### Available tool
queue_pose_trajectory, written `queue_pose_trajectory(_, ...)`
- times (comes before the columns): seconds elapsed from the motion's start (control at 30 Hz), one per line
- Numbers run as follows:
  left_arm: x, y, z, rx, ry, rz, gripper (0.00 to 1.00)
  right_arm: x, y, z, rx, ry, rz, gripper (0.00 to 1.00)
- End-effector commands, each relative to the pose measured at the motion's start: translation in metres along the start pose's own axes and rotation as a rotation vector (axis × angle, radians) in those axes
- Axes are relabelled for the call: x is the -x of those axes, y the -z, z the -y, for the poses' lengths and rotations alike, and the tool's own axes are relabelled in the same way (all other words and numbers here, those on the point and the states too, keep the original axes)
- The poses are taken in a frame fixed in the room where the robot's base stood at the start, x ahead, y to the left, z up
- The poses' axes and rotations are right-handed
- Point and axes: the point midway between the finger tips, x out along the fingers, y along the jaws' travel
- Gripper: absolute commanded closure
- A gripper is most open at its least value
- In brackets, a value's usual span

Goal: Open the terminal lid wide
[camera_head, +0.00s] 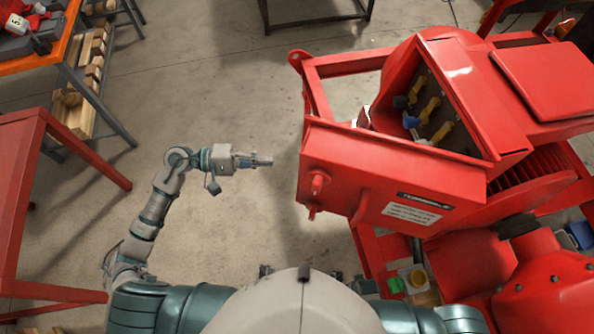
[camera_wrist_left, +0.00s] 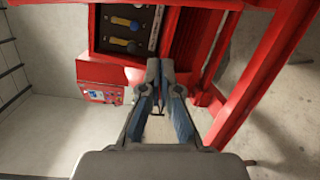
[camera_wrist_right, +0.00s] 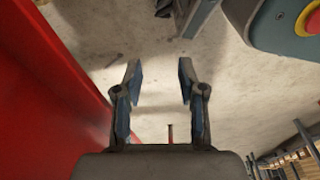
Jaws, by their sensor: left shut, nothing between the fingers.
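The red terminal box (camera_head: 466,88) stands at the right of the head view, with terminals inside showing. Its red lid (camera_head: 385,165), with a dark nameplate and a white label, stands away from the opening; part of the interior shows past it. A red knob (camera_head: 317,183) is at the lid's left end. My right gripper (camera_wrist_right: 160,82) is open and empty.
A red frame (camera_head: 340,62) adjoins the box at its far left. Red pump parts (camera_head: 540,285) fill the lower right. A red table (camera_head: 18,175) stands at left. Bare floor (camera_head: 235,95) lies around my left gripper. A red surface (camera_wrist_right: 45,110) is left of my right gripper.

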Motion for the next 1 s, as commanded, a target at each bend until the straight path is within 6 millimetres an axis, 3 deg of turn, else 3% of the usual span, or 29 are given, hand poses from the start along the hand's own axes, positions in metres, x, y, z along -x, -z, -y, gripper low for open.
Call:
queue_pose_trajectory(0.17,-0.022,-0.002,-0.005,-0.006,-0.002,0.003,1.00,-0.007,-0.013,0.001,0.003,0.001,0.008,0.60)
queue_pose_trajectory(0.53,-0.102,-0.002,-0.006,0.000,-0.005,0.002,1.00,-0.033,-0.070,0.001,0.012,0.003,0.035,0.60)
queue_pose_trajectory(0.7,-0.088,-0.026,-0.003,0.002,-0.002,-0.001,1.00,-0.038,-0.096,0.002,0.015,0.003,0.045,0.60)
queue_pose_trajectory(1.0,-0.084,-0.037,-0.001,0.002,-0.003,-0.002,1.00,-0.042,-0.113,0.002,0.017,0.003,0.051,0.60)
